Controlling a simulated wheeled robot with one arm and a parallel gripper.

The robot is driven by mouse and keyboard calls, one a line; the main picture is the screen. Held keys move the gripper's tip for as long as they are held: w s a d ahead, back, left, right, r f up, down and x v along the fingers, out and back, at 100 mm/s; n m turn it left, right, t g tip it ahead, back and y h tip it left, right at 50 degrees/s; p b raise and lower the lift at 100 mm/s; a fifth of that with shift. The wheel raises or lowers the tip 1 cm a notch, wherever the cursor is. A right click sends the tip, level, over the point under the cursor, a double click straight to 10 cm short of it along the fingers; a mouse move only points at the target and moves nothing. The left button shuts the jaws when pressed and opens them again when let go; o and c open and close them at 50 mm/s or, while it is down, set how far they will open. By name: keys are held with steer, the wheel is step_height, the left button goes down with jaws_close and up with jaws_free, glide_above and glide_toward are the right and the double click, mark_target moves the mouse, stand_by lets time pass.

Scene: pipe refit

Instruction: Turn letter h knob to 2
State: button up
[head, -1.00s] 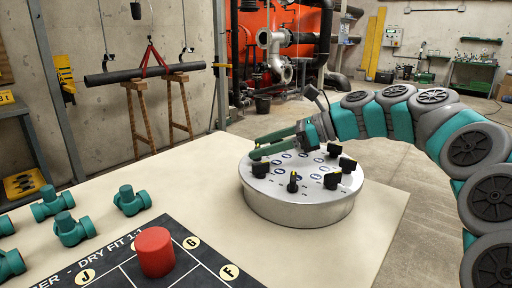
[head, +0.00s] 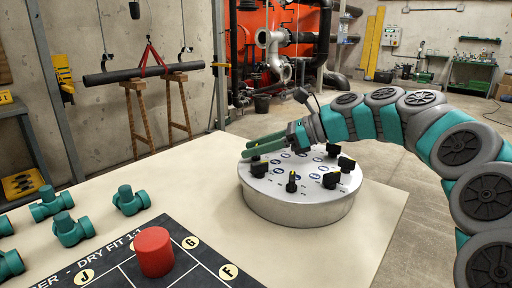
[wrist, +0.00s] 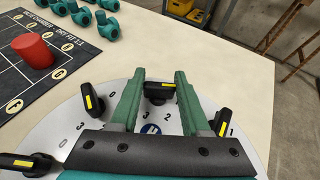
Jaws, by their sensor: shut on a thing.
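A round silver drum (head: 300,208) carries several black knobs with yellow marks, blue letter discs and printed numbers. My gripper (head: 246,149) is above its left rim, with its green fingers over a black knob (head: 258,167). In the wrist view my gripper (wrist: 159,85) has one finger on each side of that knob (wrist: 158,96), shut on it. Its yellow mark lies across the picture. A blue disc (wrist: 152,129) with a white letter, perhaps H, sits nearer the camera, partly hidden by my gripper; the numbers 3 and 2 show beside it.
Other knobs stand close by, at left (wrist: 94,98) and right (wrist: 221,122) of my fingers. A red cylinder (head: 153,251) stands on a dark lettered mat (head: 195,268). Several teal pipe fittings (head: 130,201) stand at left. The pale table is clear between the fittings and the drum.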

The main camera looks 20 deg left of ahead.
jaws_close()
steer(key=shift+m+t, duration=0.4)
steer(key=m+t, duration=0.3)
steer(key=shift+s+t, duration=0.15)
steer(key=shift+t, duration=0.25)
steer(key=m+t+h, duration=0.1)
steer(key=m+t, duration=0.1)
steer(key=m+t+h, duration=0.1)
steer(key=m+t, duration=0.2)
steer(key=shift+h, duration=0.3)
steer(key=shift+m+t+h, duration=0.8)
steer(key=shift+m+t, duration=0.4)
steer(key=shift+m, duration=0.1)
steer(key=shift+r+m+t+h, duration=0.1)
steer(key=shift+m+t+h, duration=0.2)
steer(key=shift+m+h, duration=0.1)
steer(key=o, duration=1.1)
jaws_free()
steer(key=shift+c, duration=0.2)
